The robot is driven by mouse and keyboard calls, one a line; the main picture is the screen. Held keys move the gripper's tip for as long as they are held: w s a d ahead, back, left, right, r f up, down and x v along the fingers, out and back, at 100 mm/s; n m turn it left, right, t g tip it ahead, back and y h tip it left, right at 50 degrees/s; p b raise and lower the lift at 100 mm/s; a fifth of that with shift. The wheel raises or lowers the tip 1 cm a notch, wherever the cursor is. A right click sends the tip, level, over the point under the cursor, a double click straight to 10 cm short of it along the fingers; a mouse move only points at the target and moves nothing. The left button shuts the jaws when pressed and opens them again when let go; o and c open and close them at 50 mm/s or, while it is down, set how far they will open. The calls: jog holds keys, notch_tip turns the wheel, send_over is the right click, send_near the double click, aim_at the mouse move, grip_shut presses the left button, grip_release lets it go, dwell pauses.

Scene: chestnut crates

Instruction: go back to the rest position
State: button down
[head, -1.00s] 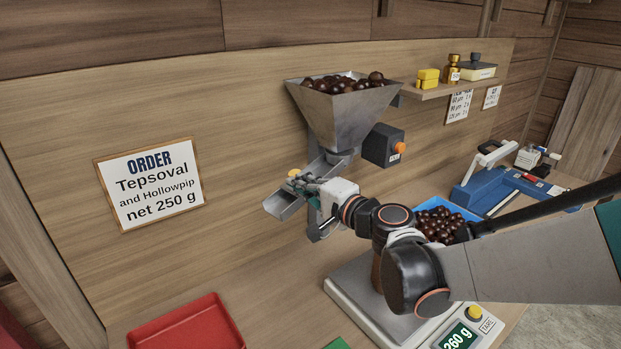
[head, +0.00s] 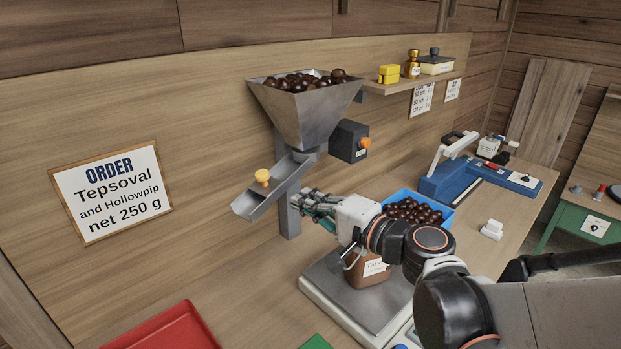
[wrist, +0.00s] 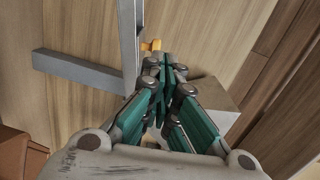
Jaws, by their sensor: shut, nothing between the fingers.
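My gripper (head: 308,203) is shut with nothing in it. In the head view it is beside the hopper's post, lower right of the chute (head: 262,197) and clear of its yellow knob (head: 262,177). In the wrist view the green fingers (wrist: 168,75) are together, pointing toward the board, with the orange-yellow knob (wrist: 151,45) just past their tips. My arm crosses the lower right and hides part of the scale (head: 345,300). A brown labelled container (head: 368,277) stands on the scale beneath my wrist, partly hidden.
The metal hopper (head: 305,112) holds chestnuts. A blue crate of chestnuts (head: 446,220) sits behind my arm. A blue sealer-like device (head: 450,183) stands farther right. A red tray (head: 165,328) is at the lower left. A shelf (head: 415,83) juts out at the upper right.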

jog(key=s+d+f+n+g+h, duration=0.2)
jog(key=s+d+h, duration=0.4)
jog(key=d, duration=0.5)
jog(key=s+d+f+n+g+h, duration=0.2)
jog(key=s+d+f+n+h, duration=0.3)
jog(key=s+d, duration=0.6)
jog(key=shift+s+d+f+h, duration=0.3)
jog(key=shift+d+f+h, duration=0.35)
jog(key=shift+f+h, duration=0.3)
